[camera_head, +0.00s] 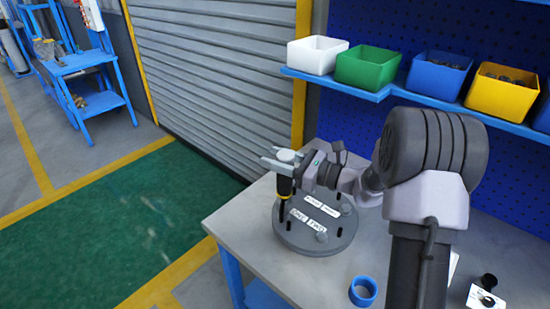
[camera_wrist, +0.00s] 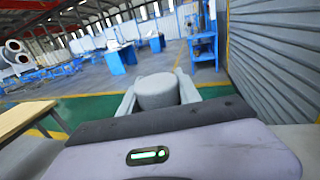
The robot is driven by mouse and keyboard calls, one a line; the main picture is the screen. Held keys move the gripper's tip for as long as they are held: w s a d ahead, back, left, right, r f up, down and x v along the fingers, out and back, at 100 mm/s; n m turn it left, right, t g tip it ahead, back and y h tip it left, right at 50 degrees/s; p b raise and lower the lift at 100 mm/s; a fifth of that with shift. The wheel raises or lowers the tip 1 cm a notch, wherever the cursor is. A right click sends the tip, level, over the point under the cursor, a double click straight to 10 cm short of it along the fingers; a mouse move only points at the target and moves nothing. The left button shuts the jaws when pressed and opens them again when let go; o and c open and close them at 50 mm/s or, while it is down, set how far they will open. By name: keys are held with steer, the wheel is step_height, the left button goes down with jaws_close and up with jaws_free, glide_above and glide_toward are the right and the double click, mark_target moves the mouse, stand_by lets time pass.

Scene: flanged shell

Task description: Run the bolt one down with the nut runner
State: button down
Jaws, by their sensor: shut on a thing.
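My gripper (camera_head: 284,160) is shut on the nut runner (camera_head: 285,186), a dark upright tool with a yellow band and a pale round top. In the wrist view its grey top (camera_wrist: 157,90) sits between the two fingers. The nut runner stands over the left part of the flanged shell (camera_head: 332,246), a round grey piece on the bench. Labels reading ONE (camera_head: 300,215) and TWO (camera_head: 318,228) lie on its face, with two more labels behind. Dark bolts (camera_head: 289,226) stand around the shell. I cannot tell whether the tool's lower end touches bolt one.
A blue ring (camera_head: 363,291) and small dark parts (camera_head: 489,281) lie on the bench (camera_head: 225,226) at front right. A blue shelf (camera_head: 335,84) behind holds white, green, blue and yellow bins. A grey shutter (camera_head: 215,75) stands behind left; green floor (camera_head: 130,215) lies open left.

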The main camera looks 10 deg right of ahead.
steer(key=shift+f+b, duration=1.05)
steer(key=shift+f, duration=0.3)
stand_by(0.5)
steer(key=shift+n+g+y, duration=0.3)
steer(key=shift+g, duration=0.1)
steer(key=shift+s+a+n+g+y+b, duration=0.15)
steer(key=shift+n+g+y+b, duration=0.15)
steer(key=shift+n+g+y, duration=0.4)
steer(key=shift+r+n+g, duration=0.1)
steer(key=shift+n+g, duration=0.2)
steer(key=shift+g, duration=0.3)
steer(key=shift+s+f, duration=0.1)
steer(key=shift+f, duration=0.2)
